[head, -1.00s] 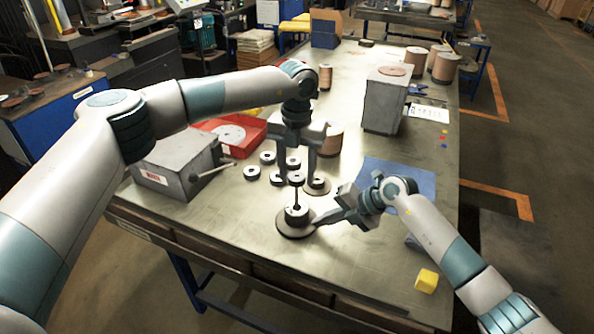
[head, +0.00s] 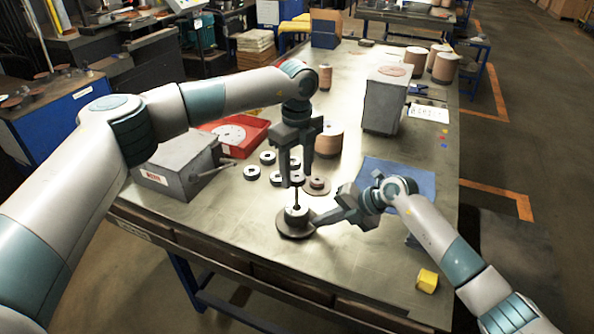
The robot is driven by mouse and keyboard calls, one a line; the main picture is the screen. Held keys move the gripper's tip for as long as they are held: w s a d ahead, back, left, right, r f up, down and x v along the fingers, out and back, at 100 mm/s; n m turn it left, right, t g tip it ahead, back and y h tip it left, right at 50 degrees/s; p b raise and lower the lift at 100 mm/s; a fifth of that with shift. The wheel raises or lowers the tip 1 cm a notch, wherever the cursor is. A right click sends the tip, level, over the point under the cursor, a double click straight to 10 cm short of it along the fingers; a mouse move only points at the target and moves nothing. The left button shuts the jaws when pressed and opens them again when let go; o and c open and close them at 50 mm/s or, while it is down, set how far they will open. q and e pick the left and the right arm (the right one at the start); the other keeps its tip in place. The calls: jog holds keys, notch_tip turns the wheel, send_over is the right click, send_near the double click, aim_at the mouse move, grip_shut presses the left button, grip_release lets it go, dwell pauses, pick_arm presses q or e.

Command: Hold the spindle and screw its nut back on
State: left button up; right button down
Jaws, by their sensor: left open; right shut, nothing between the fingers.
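The spindle (head: 296,197) is a thin dark upright rod. It rises from a pale-topped hub (head: 297,212) on a round brown base (head: 289,232) near the front of the table. My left gripper (head: 297,172) points down over the top of the spindle with its fingers apart. A small dark ring (head: 298,178) shows between its fingers at the rod's top; I cannot tell whether it is the nut on the rod or a ring on the table behind. My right gripper (head: 318,220) is shut with its tips beside the hub; contact is unclear.
Several dark rings (head: 251,173) and a brown disc (head: 317,186) lie behind the spindle. A grey box with a lever (head: 178,165) and a red tray (head: 258,137) stand left. A blue mat (head: 412,177) and a yellow block (head: 427,281) lie right.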

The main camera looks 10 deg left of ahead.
pick_arm(q)
jog(key=n, duration=1)
jog(key=shift+n, duration=0.3)
jog(key=c, duration=0.8)
jog(key=shift+o, duration=0.2)
